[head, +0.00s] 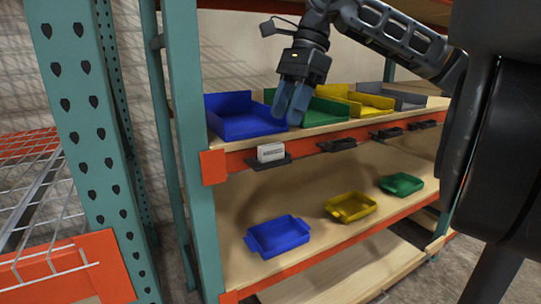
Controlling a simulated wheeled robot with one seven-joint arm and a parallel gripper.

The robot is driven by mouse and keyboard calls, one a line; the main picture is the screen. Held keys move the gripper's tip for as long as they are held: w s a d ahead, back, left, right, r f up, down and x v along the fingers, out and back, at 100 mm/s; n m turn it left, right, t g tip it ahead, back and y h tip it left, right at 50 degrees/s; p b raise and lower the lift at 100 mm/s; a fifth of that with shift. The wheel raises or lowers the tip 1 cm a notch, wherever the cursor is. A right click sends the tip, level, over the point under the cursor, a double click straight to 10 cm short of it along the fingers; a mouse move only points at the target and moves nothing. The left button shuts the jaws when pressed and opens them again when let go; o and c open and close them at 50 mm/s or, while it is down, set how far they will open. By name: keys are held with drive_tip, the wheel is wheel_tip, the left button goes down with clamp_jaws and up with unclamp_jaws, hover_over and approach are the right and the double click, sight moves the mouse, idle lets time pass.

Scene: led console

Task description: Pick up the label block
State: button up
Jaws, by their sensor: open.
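The label block is a small white block (270,152) with faint dark marks on its front. It sits in a small black holder (270,163) on the orange front beam of the upper shelf, below the large blue bin. My gripper (290,118) points down just above and to the right of the block, in front of the blue and green bins. Its bluish fingers are open and appear apart from the block. I cannot tell the depth between them exactly.
Large blue (240,115), green (322,112), yellow (358,101) and grey (402,97) bins line the upper shelf. More black holders (338,145) sit along the beam. Blue (277,236), yellow (350,207) and green (401,184) trays stand below. A teal post (190,150) rises left.

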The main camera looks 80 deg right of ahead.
sight(272, 145)
drive_tip(key=x, duration=0.7)
drive_tip(key=shift+w+r, duration=0.1)
drive_tip(key=shift+w, duration=0.15)
clamp_jaws()
